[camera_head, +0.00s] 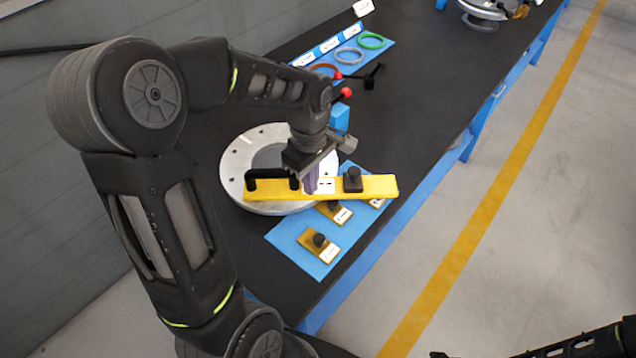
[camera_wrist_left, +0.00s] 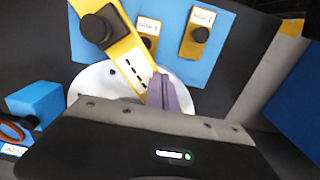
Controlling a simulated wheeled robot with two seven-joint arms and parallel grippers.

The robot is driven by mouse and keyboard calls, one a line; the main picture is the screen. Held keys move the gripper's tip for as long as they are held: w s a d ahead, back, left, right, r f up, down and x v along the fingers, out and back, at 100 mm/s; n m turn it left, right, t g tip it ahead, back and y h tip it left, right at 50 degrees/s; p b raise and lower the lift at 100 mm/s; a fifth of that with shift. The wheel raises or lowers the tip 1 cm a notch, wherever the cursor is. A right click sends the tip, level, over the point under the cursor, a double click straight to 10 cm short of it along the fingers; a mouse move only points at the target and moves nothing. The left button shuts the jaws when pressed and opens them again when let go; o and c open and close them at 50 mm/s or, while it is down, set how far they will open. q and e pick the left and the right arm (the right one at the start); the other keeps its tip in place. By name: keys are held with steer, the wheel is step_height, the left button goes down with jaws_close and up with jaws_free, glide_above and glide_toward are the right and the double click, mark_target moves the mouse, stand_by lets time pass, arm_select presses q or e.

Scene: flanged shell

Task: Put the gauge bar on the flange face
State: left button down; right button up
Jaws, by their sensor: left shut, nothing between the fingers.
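The gauge bar is a long yellow bar (camera_head: 382,187) with a black handle at its left and a black knob block at its right. It lies across the near part of the round silver flange face (camera_head: 235,165), and its right end overhangs the blue mat. I cannot tell whether it rests flat on the flange. My left gripper (camera_head: 312,184) is shut and empty, its purple fingertips right at the bar's middle. In the left wrist view the fingertips (camera_wrist_left: 165,95) are together beside the bar (camera_wrist_left: 122,57). Of my right arm only dark parts show at the bottom right.
A blue mat (camera_head: 285,235) in front holds several small yellow plates with black knobs, one plate (camera_head: 320,245) nearest. A blue block (camera_head: 339,118) and red-knobbed parts stand near the flange.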

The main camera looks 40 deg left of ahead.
arm_select(q)
steer(key=shift+a, duration=0.9)
steer(key=a, duration=0.4)
steer(key=w+a, duration=0.1)
steer(key=a, duration=0.9)
steer(key=shift+w+a, duration=0.1)
steer(key=shift+w, duration=0.05)
